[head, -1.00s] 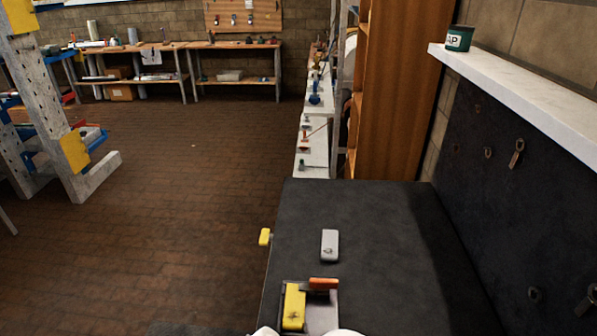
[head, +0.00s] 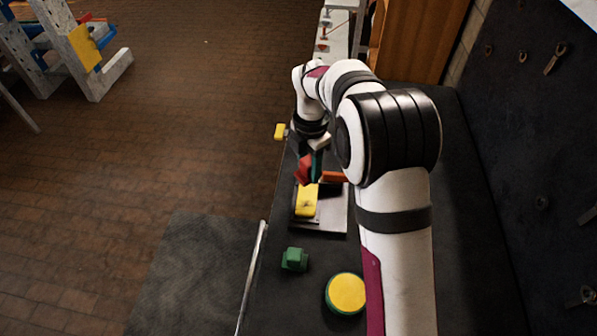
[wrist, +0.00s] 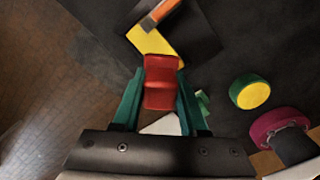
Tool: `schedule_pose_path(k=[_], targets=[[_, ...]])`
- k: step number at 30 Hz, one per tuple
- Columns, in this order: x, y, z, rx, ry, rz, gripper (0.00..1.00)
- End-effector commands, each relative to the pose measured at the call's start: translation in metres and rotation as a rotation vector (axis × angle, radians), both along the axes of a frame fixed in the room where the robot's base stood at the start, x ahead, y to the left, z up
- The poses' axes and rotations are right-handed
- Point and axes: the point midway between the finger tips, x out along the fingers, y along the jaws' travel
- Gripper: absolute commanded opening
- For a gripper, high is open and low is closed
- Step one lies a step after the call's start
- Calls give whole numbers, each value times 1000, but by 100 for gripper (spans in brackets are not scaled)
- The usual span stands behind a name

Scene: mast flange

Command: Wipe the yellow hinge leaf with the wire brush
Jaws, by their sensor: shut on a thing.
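The yellow hinge leaf (head: 307,201) lies on a grey plate (head: 333,212) on the dark bench; it also shows in the wrist view (wrist: 150,42). An orange piece (head: 334,177) sits at the plate's far end. My gripper (head: 312,162) has green fingers and is shut on a red waisted block, which I take to be the wire brush (wrist: 161,82). In the head view the brush (head: 304,169) is just beyond the yellow leaf. Its bristles are hidden, and I cannot tell whether it touches the leaf.
A green block (head: 294,259) and a round yellow-topped green thing (head: 346,293) stand on the near bench. A small yellow piece (head: 280,131) sits at the bench's left edge. A dark wall panel with hooks (head: 525,150) rises at right.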

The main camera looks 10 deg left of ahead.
Motion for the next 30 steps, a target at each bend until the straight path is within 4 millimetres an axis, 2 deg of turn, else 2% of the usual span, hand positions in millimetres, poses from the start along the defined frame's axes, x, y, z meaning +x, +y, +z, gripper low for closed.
schedule_pose_path(k=[8,26,28,30], targets=[[1,0,-13,-1,-1,5,0],[0,1,-67,0,-1,3,0],[0,0,-79,-1,1,4,0],[-5,1,-82,0,-1,5,0]])
